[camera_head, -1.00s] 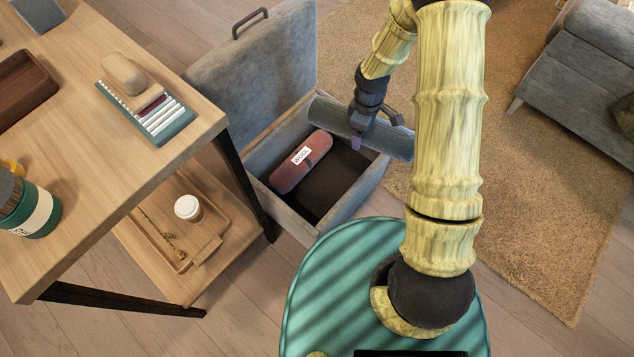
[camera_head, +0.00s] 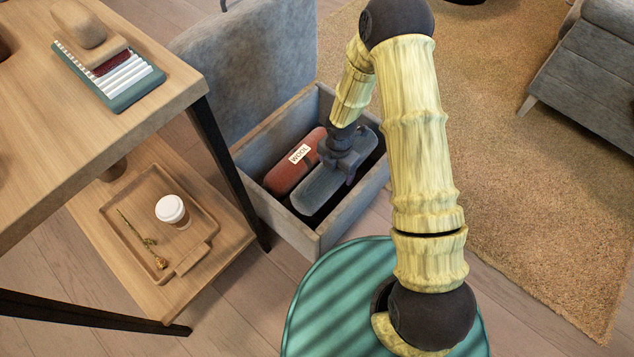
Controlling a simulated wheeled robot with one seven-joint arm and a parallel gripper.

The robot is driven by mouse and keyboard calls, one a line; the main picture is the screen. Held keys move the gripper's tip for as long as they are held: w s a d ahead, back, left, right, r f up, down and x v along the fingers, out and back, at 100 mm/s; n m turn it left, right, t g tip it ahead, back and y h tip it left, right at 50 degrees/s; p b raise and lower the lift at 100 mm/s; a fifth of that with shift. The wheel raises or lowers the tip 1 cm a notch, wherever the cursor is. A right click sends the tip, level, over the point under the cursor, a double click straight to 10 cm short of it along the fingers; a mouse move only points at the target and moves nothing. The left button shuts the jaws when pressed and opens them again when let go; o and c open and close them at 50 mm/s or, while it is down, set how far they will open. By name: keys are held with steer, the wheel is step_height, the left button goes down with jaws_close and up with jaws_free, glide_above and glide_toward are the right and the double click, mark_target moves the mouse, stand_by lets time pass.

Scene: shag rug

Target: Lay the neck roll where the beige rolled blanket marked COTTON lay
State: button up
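The grey-blue neck roll (camera_head: 318,192) is inside the open grey storage box (camera_head: 317,243), to the right of a red rolled blanket labelled WOOL (camera_head: 286,176). It lies roughly parallel to the red roll. My gripper (camera_head: 345,172) is down in the box, with its fingers around the neck roll near its middle and apparently shut on it. The gripper and wrist cover part of the roll, and I cannot tell whether the roll rests on the dark box floor. No roll marked COTTON is seen.
The box's padded lid (camera_head: 240,70) stands open at the back left. A wooden table (camera_head: 150,105) is at left, with a tray (camera_head: 128,238), white-lidded cup (camera_head: 172,209) and dried flower on its lower shelf. A grey sofa (camera_head: 585,85) and tan rug (camera_head: 530,190) lie right.

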step_height(320, 180, down, 6)
steer(key=b, duration=0.4)
steer(key=shift+f, duration=0.15)
step_height(320, 180, down, 4)
steer(key=b, duration=0.2)
steer(key=shift+b, duration=0.3)
steer(key=shift+r, duration=0.2)
steer(key=o, duration=1.2)
steer(key=shift+f, duration=0.1)
steer(key=shift+o, duration=0.2)
